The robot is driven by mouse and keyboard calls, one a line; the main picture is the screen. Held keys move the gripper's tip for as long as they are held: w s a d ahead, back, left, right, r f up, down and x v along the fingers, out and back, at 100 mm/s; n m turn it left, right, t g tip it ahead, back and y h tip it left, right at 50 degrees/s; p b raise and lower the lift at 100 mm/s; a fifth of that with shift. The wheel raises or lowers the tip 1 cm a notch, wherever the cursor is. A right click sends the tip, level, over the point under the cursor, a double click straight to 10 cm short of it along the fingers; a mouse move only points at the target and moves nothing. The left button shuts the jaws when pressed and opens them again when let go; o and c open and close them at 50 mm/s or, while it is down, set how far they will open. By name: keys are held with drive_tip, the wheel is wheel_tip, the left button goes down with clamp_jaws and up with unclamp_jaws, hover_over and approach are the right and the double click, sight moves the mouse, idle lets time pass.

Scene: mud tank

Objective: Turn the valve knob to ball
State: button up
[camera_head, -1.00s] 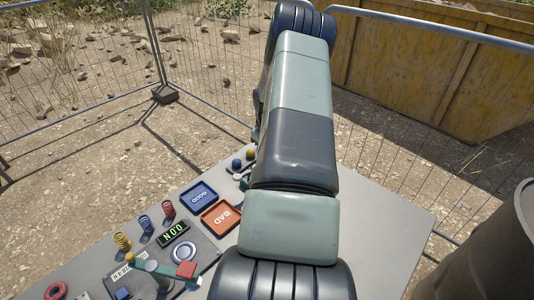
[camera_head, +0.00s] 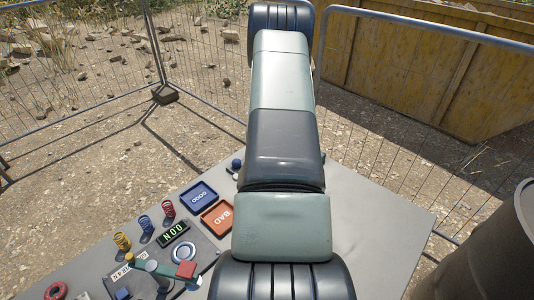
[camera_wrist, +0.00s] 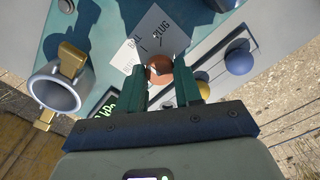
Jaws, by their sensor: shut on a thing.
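The valve knob (camera_wrist: 158,70) is a round copper-orange knob in the wrist view, in front of a pale label plate (camera_wrist: 150,36) with the words BALL and PLUG. My gripper (camera_wrist: 160,76) has its two green fingers on either side of the knob and is shut on it. Which word the knob points to cannot be told, since the fingers cover part of it. In the head view my own arm hides the knob and the gripper.
In the wrist view, a grey ring-shaped fitting (camera_wrist: 41,91) with brass parts stands left of the gripper; a blue ball (camera_wrist: 238,62) and a yellow ball (camera_wrist: 204,88) lie right. A GOOD tray (camera_head: 199,195) and BAD tray (camera_head: 217,217) sit on the grey table (camera_head: 372,212).

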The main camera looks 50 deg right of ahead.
drive_tip(key=o, duration=1)
drive_tip(key=shift+o, duration=0.2)
wheel_tip(320, 180, up, 11)
idle(0.4)
